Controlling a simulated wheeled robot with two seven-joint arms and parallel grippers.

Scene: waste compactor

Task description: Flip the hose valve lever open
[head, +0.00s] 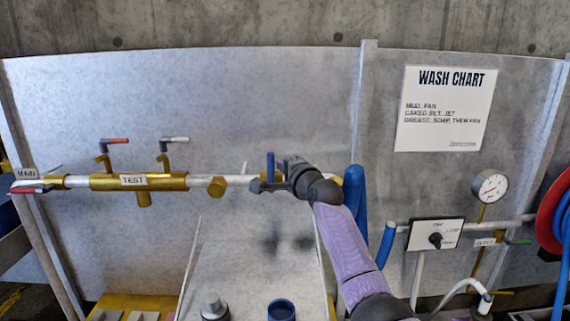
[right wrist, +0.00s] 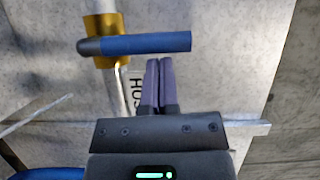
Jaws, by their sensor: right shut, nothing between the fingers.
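The hose valve lever has a blue grip (head: 270,166) that stands upright, crosswise to the pipe, in the head view. In the right wrist view the blue grip (right wrist: 150,43) lies across the upper middle, with its dark end over the brass valve body (right wrist: 104,58). My right gripper (right wrist: 159,62) is shut and empty, its fingertips just beside the grip; I cannot tell if they touch it. In the head view my right gripper (head: 268,185) hides most of the valve body. A partly hidden label (right wrist: 135,92) begins with "HOS". My left gripper is not in view.
The pipe (head: 236,180) runs left to a brass TEST section (head: 160,182) with two levers and a red MAIN lever (head: 30,189). A thick blue hose (head: 354,195) hangs right of my gripper. A selector box (head: 436,234) and gauge (head: 491,187) are farther right.

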